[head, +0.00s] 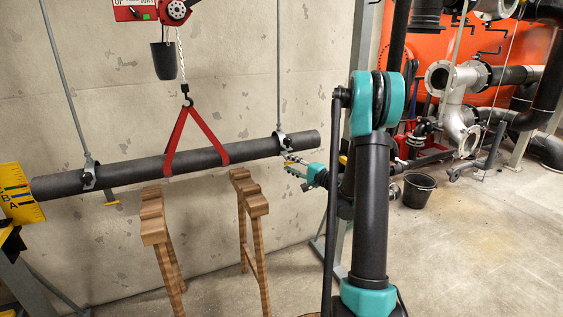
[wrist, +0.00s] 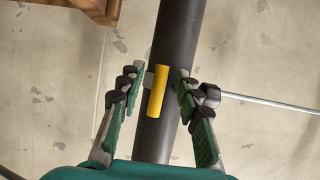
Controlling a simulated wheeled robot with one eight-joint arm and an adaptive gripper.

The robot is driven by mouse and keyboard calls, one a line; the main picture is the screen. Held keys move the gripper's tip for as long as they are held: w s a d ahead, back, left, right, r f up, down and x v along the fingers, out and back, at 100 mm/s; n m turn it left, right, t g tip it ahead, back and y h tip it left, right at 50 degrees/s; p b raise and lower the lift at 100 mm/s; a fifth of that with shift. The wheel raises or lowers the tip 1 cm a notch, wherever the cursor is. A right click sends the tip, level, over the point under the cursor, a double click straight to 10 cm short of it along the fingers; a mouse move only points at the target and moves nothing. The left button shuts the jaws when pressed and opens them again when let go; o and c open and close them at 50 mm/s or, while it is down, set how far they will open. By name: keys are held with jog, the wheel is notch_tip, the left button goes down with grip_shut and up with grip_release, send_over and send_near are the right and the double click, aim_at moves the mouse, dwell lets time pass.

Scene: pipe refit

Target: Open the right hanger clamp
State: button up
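A dark pipe (head: 130,172) hangs along the wall in two hanger clamps. The right hanger clamp (head: 281,142) sits around the pipe near its right end, under a thin rod. My gripper (head: 291,162) is just beside and below this clamp. In the wrist view, a yellow lever handle (wrist: 158,92) lies in front of the pipe (wrist: 180,35). My gripper (wrist: 156,82) is open, with one finger on each side of the handle and gaps between. The clamp's latch and band are too small or hidden to tell their state.
The left hanger clamp (head: 89,174) holds the pipe's other end, with a yellow-tipped lever (head: 112,203) hanging below. A red sling (head: 176,140) from a chain hoist (head: 172,12) goes around the pipe's middle. Two wooden stands (head: 154,225) (head: 249,195) are below. A black bucket (head: 418,190) stands right.

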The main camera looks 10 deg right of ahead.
aim_at(282, 154)
jog(key=shift+x, duration=2.55)
jog(key=shift+c, duration=0.5)
grip_shut()
